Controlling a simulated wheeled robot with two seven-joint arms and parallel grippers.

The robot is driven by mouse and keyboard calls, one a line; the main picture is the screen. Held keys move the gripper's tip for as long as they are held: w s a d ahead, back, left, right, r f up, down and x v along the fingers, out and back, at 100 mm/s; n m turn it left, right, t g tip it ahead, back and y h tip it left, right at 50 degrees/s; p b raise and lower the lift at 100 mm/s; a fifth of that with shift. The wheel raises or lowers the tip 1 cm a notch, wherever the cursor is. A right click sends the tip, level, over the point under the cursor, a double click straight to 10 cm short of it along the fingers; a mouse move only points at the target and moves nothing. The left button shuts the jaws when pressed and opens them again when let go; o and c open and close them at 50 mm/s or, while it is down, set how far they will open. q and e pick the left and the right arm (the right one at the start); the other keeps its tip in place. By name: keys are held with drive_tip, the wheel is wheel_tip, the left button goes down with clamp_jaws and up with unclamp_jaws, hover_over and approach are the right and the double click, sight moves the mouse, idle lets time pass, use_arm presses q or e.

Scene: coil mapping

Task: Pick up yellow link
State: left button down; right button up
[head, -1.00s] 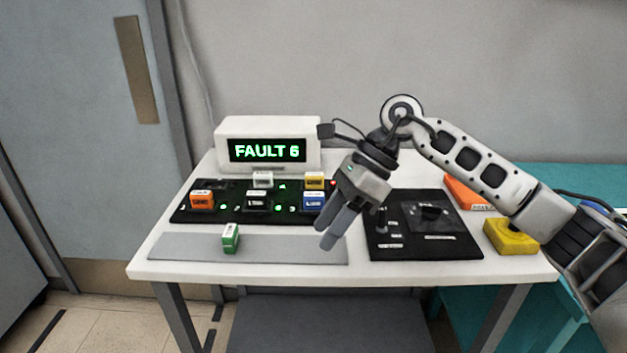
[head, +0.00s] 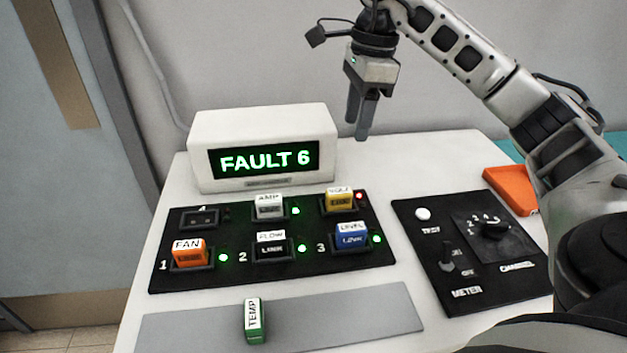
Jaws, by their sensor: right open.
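The yellow link (head: 340,200) sits in the back right socket of the black panel (head: 210,276), with a red light beside it. My right gripper (head: 358,128) hangs in the air above and behind the yellow link, fingers pointing down. It is open, with nothing between its fingers, and is apart from the link. My left gripper is out of view.
A white display box (head: 200,130) reading "FAULT 6" stands behind the panel. Orange, black, blue and white-grey links fill other sockets. A meter panel (head: 420,250) and orange tray (head: 510,190) are at right.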

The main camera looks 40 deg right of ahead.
approach(340, 190)
drive_tip(key=f, duration=0.3)
drive_tip(key=shift+s+f, duration=0.25)
drive_tip(key=shift+s, duration=0.15)
drive_tip(key=shift+w+a+f, duration=0.2)
drive_tip(key=shift+f, duration=0.65)
drive_tip(key=f, duration=0.3)
drive_tip(key=shift+w+a+f+p, duration=0.25)
drive_tip(key=shift+w+p, duration=0.15)
drive_tip(key=shift+f, duration=0.4)
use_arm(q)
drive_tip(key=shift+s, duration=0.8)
use_arm(e)
clamp_jaws()
